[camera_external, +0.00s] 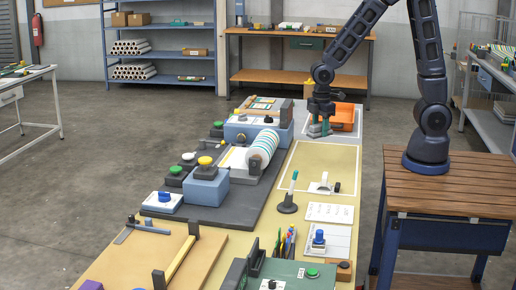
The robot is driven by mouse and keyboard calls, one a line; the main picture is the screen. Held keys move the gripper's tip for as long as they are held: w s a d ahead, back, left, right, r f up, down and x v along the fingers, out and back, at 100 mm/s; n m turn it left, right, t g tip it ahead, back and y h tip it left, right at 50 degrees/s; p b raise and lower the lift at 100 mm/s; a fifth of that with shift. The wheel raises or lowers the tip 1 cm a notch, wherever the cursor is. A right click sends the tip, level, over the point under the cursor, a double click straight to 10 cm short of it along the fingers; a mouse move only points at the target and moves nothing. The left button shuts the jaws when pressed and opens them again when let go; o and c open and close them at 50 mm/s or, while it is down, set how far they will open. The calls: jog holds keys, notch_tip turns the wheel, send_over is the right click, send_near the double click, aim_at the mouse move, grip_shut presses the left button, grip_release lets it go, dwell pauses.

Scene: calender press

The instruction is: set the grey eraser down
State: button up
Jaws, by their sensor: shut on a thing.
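My gripper (320,112) hangs low over the far right part of the long bench, pointing down. It is shut on a small grey thing, which I take to be the grey eraser (316,129). The grey eraser is just in front of and left of an orange tray (342,118), over or close to a white-outlined area. A teal edge shows beside it. The fingers partly hide the eraser, and I cannot tell whether it touches the surface.
The calender press with its striped roll (262,148) stands to the left. Nearer are a pen in a dark stand (288,205), a white holder (322,186) and a blue-knobbed stamp (318,240). The yellow mat (325,155) is clear between the eraser and the white holder.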

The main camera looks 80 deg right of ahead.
aim_at(318, 170)
notch_tip(318, 170, down, 14)
jog(key=shift+r, duration=0.1)
dwell(0.6)
jog(key=o, duration=1)
jog(key=shift+f, duration=0.2)
jog(key=shift+c, duration=0.2)
jog(key=shift+r, duration=0.1)
